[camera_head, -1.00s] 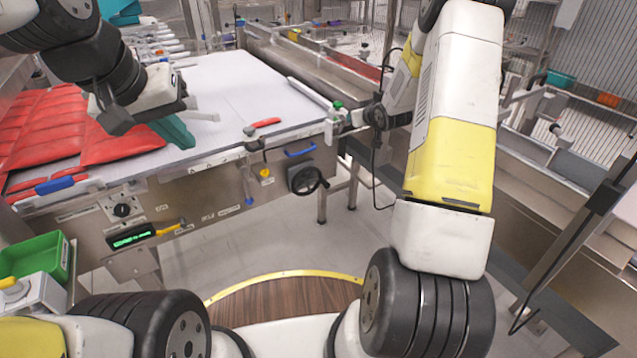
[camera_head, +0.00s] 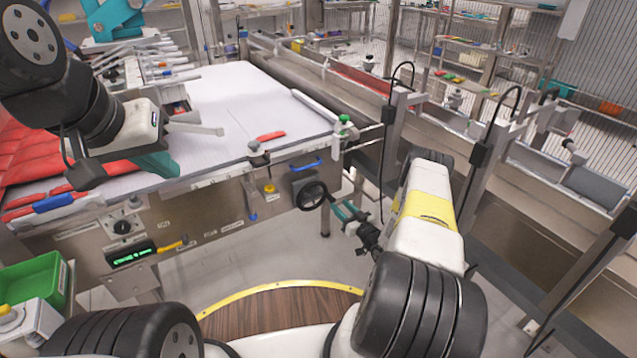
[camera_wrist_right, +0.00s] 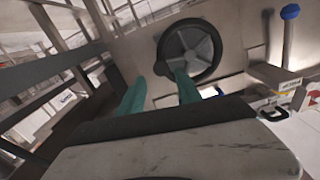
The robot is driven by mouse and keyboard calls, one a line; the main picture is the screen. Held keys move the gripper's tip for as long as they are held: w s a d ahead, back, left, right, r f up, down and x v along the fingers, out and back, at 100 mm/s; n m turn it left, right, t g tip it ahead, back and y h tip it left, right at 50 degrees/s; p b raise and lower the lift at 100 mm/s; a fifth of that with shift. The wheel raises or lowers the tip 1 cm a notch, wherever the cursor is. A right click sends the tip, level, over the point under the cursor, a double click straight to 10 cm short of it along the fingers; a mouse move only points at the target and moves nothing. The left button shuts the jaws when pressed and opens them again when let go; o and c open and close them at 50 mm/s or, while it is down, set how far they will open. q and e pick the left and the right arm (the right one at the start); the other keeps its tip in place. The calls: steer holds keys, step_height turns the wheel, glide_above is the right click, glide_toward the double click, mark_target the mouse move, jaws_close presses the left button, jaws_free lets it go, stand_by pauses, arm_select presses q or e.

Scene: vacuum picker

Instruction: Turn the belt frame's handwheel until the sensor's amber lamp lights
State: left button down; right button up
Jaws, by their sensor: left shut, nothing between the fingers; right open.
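The black handwheel (camera_head: 311,195) is on the front of the belt frame (camera_head: 205,213), below its right corner. It also shows in the right wrist view (camera_wrist_right: 190,50). My right gripper (camera_head: 346,216) is open just right of the wheel, its teal fingers apart. In the right wrist view its fingers (camera_wrist_right: 160,88) point at the wheel's lower left; I cannot tell whether they touch it. My left gripper (camera_head: 157,163) is shut and empty above the left of the table. A small white fitting with a green top (camera_head: 343,121) stands at the table's right corner; I see no lit amber lamp.
A red tool (camera_head: 270,136) lies on the white table top. A blue handle (camera_head: 305,164) sits above the wheel. A green-lit display (camera_head: 133,256) is on the front panel, with a green bin (camera_head: 33,283) at lower left. Metal posts and a conveyor stand at right.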

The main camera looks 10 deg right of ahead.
mark_target(330, 196)
steer(key=x, duration=0.7)
steer(key=shift+w+a+f, duration=0.15)
steer(key=shift+w+a, duration=0.05)
jaws_close()
stand_by(1.3)
